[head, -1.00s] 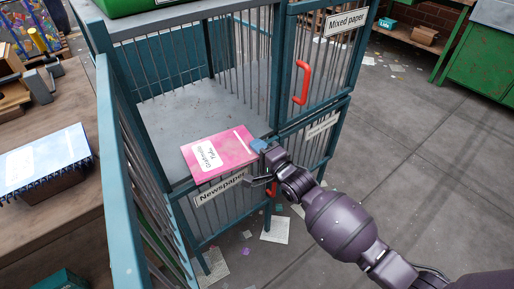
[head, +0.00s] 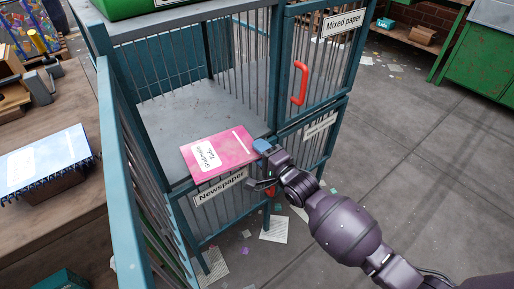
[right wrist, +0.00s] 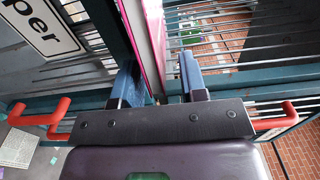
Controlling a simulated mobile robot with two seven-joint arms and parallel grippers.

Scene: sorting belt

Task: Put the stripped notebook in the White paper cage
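A pink notebook (head: 220,155) with a white handwritten label lies flat on the grey floor of an upper cage (head: 195,110), at its front edge above a "Newspaper" sign. No spiral shows on it. No "White paper" sign is readable here. My right gripper (head: 262,155) is at the notebook's right corner. In the right wrist view, my right gripper's fingers (right wrist: 165,85) stand on both sides of the pink notebook's edge (right wrist: 155,35), with a gap on the right side, so they look open around it. My left gripper is not in view.
A "Mixed paper" cage (head: 340,60) with a red handle adjoins at right. A teal barred panel (head: 125,180) stands at left. Loose papers lie on the floor; the floor at right is mostly clear.

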